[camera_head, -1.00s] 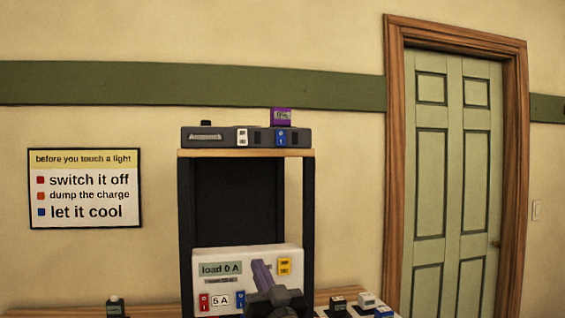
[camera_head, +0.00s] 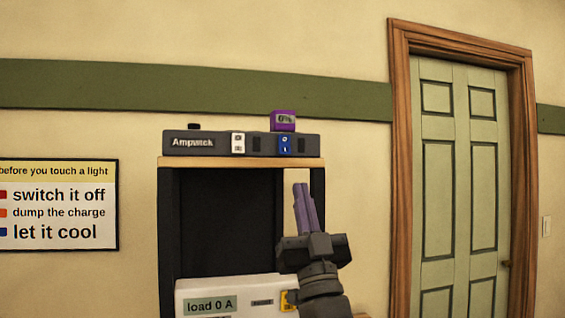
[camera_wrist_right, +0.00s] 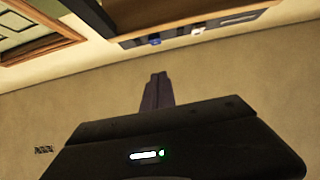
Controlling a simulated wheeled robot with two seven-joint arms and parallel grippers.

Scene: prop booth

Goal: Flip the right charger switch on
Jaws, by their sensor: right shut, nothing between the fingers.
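The dark charger bar (camera_head: 215,147), labelled Ampwick, sits on top of the shelf. It has a white switch (camera_head: 238,143) on the left and a blue switch (camera_head: 284,145) on the right, marked 0 and 1. A purple block (camera_head: 283,121) reading 0% stands on it above the blue switch. My right gripper (camera_head: 304,186) is shut and empty, pointing up, below the shelf board and a little right of the blue switch, apart from it. In the right wrist view, upside down, the blue switch (camera_wrist_right: 154,41) and white switch (camera_wrist_right: 198,30) show beyond the shut fingers (camera_wrist_right: 157,80). My left gripper is not in view.
The wooden shelf board (camera_head: 210,162) overhangs the dark open frame (camera_head: 168,240). A white load panel (camera_head: 245,292) reading 0 A stands below, with a yellow switch (camera_head: 288,300) partly behind my right gripper. A green door (camera_head: 455,180) is at right.

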